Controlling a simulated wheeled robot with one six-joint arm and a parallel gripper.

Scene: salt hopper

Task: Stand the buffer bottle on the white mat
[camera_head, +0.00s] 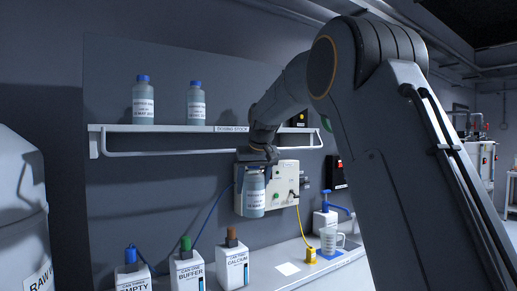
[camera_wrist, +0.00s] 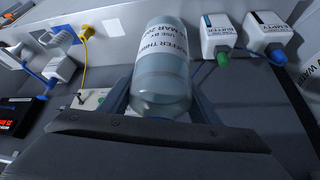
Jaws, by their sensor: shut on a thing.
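The buffer bottle (camera_head: 254,193) is a clear grey-blue bottle with a white label. My gripper (camera_head: 256,168) is shut on it near its top, and the bottle hangs roughly upright in the air above the bench. In the wrist view the bottle (camera_wrist: 162,75) fills the space between the jaws (camera_wrist: 160,108), and part of its label reads "USE BY MAR". Its top end is hidden by my gripper. The white mat (camera_head: 288,268) lies flat and bare on the bench, below and to the right of the bottle. It also shows in the wrist view (camera_wrist: 114,28).
A control box (camera_head: 279,188) is on the wall behind the bottle. Several canisters, including one marked buffer (camera_head: 188,271), stand left of the mat. A yellow object (camera_head: 310,256) and a jug (camera_head: 328,241) stand to its right. A shelf (camera_head: 170,128) with bottles is above.

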